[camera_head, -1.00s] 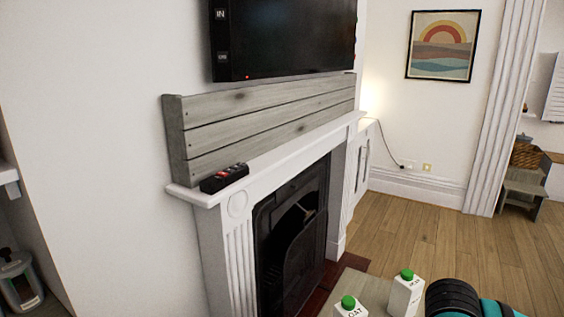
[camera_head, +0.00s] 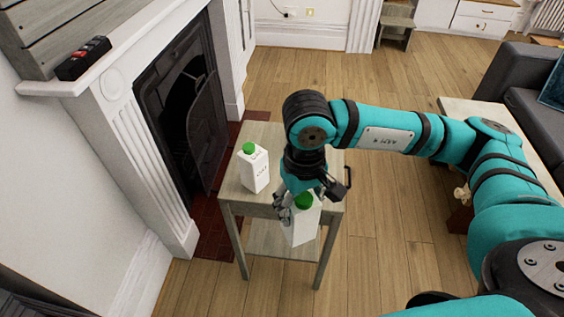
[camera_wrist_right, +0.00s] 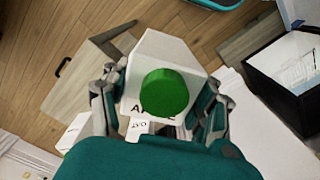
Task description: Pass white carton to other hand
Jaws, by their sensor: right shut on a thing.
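A white carton with a green cap (camera_head: 300,226) is held upright or slightly tilted in my right gripper (camera_head: 303,197), in front of the small table's near edge in the head view. In the right wrist view the held carton (camera_wrist_right: 165,52) fills the middle, its green cap facing the camera, with the gripper's fingers (camera_wrist_right: 160,100) closed on both sides. A second white carton with a green cap (camera_head: 256,170) stands upright on the table, left of my right gripper. My left gripper is in neither view.
The small wooden table (camera_head: 262,134) has a lower shelf and stands beside the white fireplace (camera_head: 150,140). A light table (camera_head: 495,115) and dark sofa (camera_head: 535,105) are at the right. Wooden floor (camera_head: 385,230) lies open between them.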

